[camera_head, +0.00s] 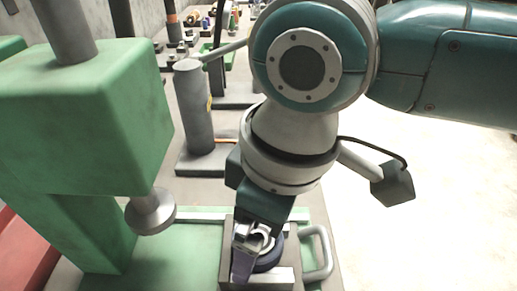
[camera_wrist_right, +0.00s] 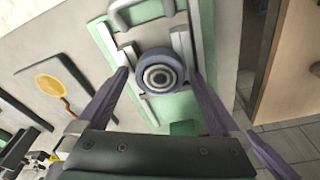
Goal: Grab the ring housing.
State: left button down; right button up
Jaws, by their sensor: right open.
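The ring housing (camera_wrist_right: 160,74) is a round, dark blue-purple part with a lighter metal centre. It sits on a green and grey fixture plate (camera_wrist_right: 108,40). In the head view the ring housing (camera_head: 271,259) is partly hidden behind my right gripper (camera_head: 259,262). In the right wrist view my right gripper (camera_wrist_right: 160,75) is open, with one finger to each side of the ring housing. The fingers look apart from it, and how far above it they are is hard to tell. My left gripper is not in view.
A large green machine (camera_head: 82,120) with a round grey pad (camera_head: 150,212) hanging from it stands left of the fixture. A grey handle (camera_head: 320,250) juts from the fixture's right side. A dark cylinder post (camera_head: 193,105) stands behind. Open floor lies to the right.

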jog(key=shift+r, duration=0.1)
grip_shut()
dwell(0.7)
